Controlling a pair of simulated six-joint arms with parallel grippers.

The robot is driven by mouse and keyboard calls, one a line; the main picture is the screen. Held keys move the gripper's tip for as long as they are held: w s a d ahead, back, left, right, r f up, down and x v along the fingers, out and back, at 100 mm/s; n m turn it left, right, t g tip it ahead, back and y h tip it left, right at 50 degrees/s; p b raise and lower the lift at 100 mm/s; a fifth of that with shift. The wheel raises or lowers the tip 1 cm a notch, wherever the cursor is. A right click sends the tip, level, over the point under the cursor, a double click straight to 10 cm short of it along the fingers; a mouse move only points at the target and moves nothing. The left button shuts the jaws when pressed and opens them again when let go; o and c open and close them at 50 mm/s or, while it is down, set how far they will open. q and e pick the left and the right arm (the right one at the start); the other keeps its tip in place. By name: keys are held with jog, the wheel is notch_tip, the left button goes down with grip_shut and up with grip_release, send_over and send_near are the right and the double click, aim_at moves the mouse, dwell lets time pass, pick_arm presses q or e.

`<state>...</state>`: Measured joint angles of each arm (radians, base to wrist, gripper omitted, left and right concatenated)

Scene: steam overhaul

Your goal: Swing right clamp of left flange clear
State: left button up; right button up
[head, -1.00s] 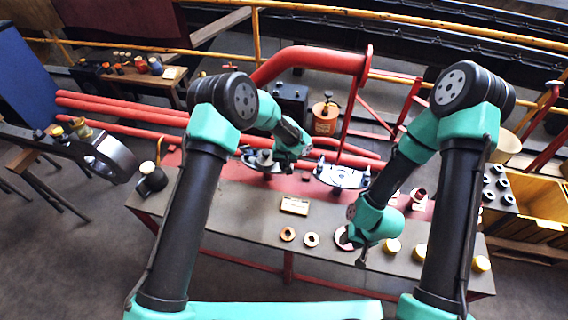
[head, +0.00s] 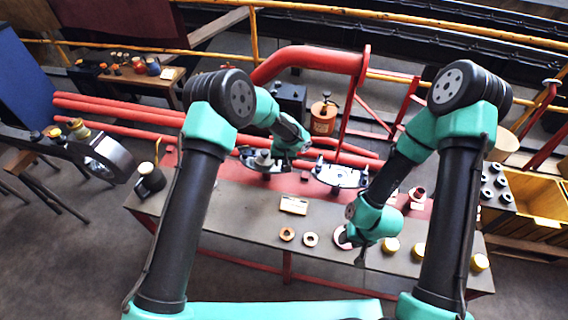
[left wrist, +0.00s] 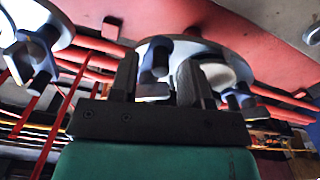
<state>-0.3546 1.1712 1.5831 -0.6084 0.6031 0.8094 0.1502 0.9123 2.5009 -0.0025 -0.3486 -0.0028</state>
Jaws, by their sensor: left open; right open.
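The left flange (head: 262,161) is a pale disc with dark clamps on the red bench top, partly hidden by my left arm in the head view. My left gripper (head: 277,164) is at this flange's right side. In the left wrist view the flange (left wrist: 225,58) spans the upper middle, with dark bolt-like clamp parts at its rim. My left gripper's fingers (left wrist: 157,80) stand open there, with a dark clamp post (left wrist: 157,58) showing between them; contact cannot be told. My right gripper (head: 361,257) is open, low by the bench's front edge.
A second flange (head: 340,175) sits to the right; it appears in the left wrist view at the upper left. A small tan box (head: 293,205), rings (head: 311,239) and yellow-topped parts (head: 391,245) lie on the grey bench. A red pipe (head: 310,60) rises behind.

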aim_at(284, 163)
pick_arm(q)
notch_tip(284, 163, up, 16)
dwell(0.5)
dwell(0.3)
jog(key=s+a+f+h, duration=0.2)
jog(key=s+a+f, duration=0.4)
jog(key=a+f, duration=0.3)
jog(key=s+a+f+n, duration=0.1)
jog(key=s+a+f, duration=0.2)
jog(key=s+a, duration=0.2)
jog(key=s+a+f+n+h, duration=0.1)
jog(key=s+a+f, duration=0.3)
jog(key=s, duration=0.7)
jog(key=s+a+f, duration=0.4)
jog(key=s+a, duration=0.1)
jog(key=s, duration=0.3)
jog(key=shift+s+a+n+t+h, duration=0.35)
jog(key=shift+n+t+h, duration=0.05)
